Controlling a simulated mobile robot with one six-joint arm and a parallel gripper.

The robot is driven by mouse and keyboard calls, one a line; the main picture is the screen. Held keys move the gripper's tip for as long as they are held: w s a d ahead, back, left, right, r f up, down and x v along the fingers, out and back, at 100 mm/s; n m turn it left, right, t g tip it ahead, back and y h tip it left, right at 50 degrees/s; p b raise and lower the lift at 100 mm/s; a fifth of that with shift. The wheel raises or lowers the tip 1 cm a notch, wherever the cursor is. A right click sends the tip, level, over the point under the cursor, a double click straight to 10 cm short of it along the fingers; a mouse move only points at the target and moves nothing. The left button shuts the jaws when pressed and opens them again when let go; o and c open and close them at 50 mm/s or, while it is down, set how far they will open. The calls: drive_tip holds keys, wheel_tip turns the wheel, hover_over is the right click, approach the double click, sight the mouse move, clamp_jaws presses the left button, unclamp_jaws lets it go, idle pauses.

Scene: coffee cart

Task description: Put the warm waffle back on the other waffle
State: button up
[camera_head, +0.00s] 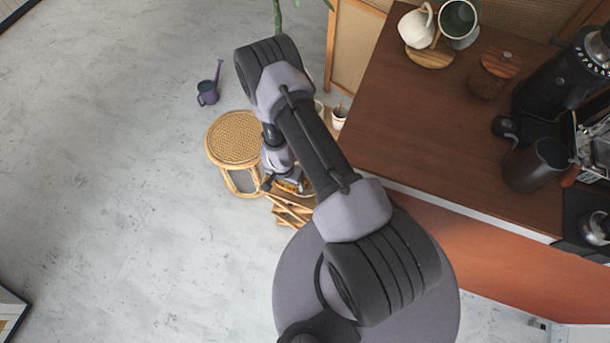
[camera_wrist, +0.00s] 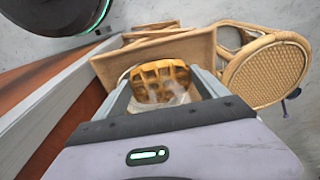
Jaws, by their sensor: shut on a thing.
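My gripper (camera_wrist: 161,88) is shut on a golden-brown waffle (camera_wrist: 160,74), with one finger on each side of it. Pale whitish material, perhaps a plate or steam, shows around the waffle's near part. In the head view, my gripper (camera_head: 282,184) is low beside the counter, and a small orange-brown patch of waffle (camera_head: 293,187) shows at it. I cannot make out a second waffle separately; it may be hidden under the held one or by my arm. I cannot tell whether the held waffle touches anything below.
A wooden crate or stand (camera_head: 287,212) is under my gripper; its pale wooden edge (camera_wrist: 109,64) shows in the wrist view. A round rattan stool (camera_head: 233,137) stands left of it. The brown counter (camera_head: 420,125) rises to the right. Open floor lies left.

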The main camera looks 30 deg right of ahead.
drive_tip(key=d, duration=0.4)
drive_tip(key=w+d, duration=0.1)
drive_tip(key=d, duration=0.2)
drive_tip(key=shift+d+f, duration=0.1)
drive_tip(key=shift+f, duration=0.25)
drive_tip(key=shift+w+d+f+b, duration=0.1)
drive_tip(key=shift+d+f+b, duration=0.15)
drive_tip(key=shift+b, duration=0.05)
drive_tip(key=shift+f+b, duration=1.1)
drive_tip(key=shift+f, duration=0.6)
drive_tip(key=o, duration=1.4)
drive_tip(key=w+a+r+n+t+y+p, duration=0.15)
drive_tip(key=a+r, duration=0.25)
drive_tip(key=r, duration=1.1)
drive_tip(key=w+a+r+n+t+p, duration=0.1)
drive_tip(key=w+a+r+p, duration=0.15)
drive_tip(key=r, duration=1.35)
drive_tip(key=w+a+r+n+t+y+p, duration=0.15)
drive_tip(key=a+r, duration=0.25)
drive_tip(key=r, duration=1.1)
drive_tip(key=s+a+r+n, duration=0.1)
drive_tip(key=s+a+r, duration=0.4)
drive_tip(key=s+r, duration=0.7)
drive_tip(key=s+r+n+t, duration=0.1)
drive_tip(key=s+r, duration=0.3)
drive_tip(key=s, duration=0.6)
drive_tip(key=shift+s+a+r, duration=0.25)
drive_tip(key=shift+r, duration=0.1)
